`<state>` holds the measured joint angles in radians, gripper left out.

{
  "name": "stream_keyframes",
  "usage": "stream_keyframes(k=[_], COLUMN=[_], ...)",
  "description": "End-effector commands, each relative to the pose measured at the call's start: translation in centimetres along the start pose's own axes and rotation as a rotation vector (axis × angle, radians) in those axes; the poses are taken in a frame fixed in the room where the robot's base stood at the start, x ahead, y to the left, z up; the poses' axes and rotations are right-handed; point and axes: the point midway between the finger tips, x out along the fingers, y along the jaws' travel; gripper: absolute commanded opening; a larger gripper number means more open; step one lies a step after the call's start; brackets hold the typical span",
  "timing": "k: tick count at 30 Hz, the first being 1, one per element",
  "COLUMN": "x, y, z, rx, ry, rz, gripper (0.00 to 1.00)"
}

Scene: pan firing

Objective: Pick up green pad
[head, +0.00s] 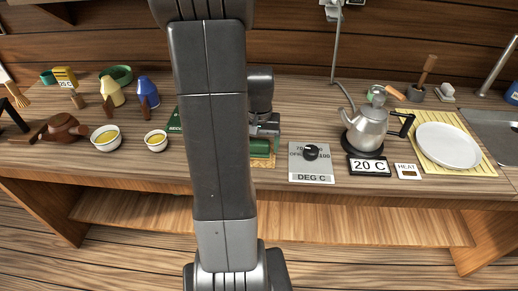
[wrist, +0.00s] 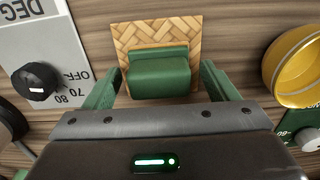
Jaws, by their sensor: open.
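The green pad (wrist: 160,75) is a rounded green block lying on a square woven tan mat (wrist: 122,33) in the wrist view. In the head view the pad (head: 261,148) shows just right of my arm, partly hidden. My gripper (wrist: 160,88) is open, with one green finger on each side of the near part of the pad. A narrow gap shows beside each finger, and the jaws are not closed on it. In the head view my gripper (head: 264,129) is over the pad; its height above it is hard to tell.
The temperature dial panel (head: 312,164) lies right of the pad in the head view. A kettle (head: 367,128) stands farther right, near a white plate (head: 448,146). Bowls with yellow contents (head: 155,141) stand left of my arm. A gold-coloured bowl (wrist: 293,68) is at the wrist view's right edge.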

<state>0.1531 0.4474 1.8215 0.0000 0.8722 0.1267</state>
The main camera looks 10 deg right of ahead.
Motion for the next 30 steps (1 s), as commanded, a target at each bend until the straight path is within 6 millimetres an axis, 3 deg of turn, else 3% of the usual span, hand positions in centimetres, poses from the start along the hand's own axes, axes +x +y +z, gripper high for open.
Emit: stream_keyframes(k=[4, 10, 12, 20, 30], x=[0.0, 0.0, -0.1, -0.6, -6.9], y=[0.0, 0.0, 0.0, 0.0, 0.0], z=[0.0, 0.0, 0.0, 0.0, -0.1], rx=[0.0, 0.0, 0.0, 0.0, 0.0], ry=[0.0, 0.0, 0.0, 0.001, 0.005], rz=[0.0, 0.0, 0.0, 0.0, -0.001], gripper=[0.8, 0.43, 0.35, 0.35, 0.35])
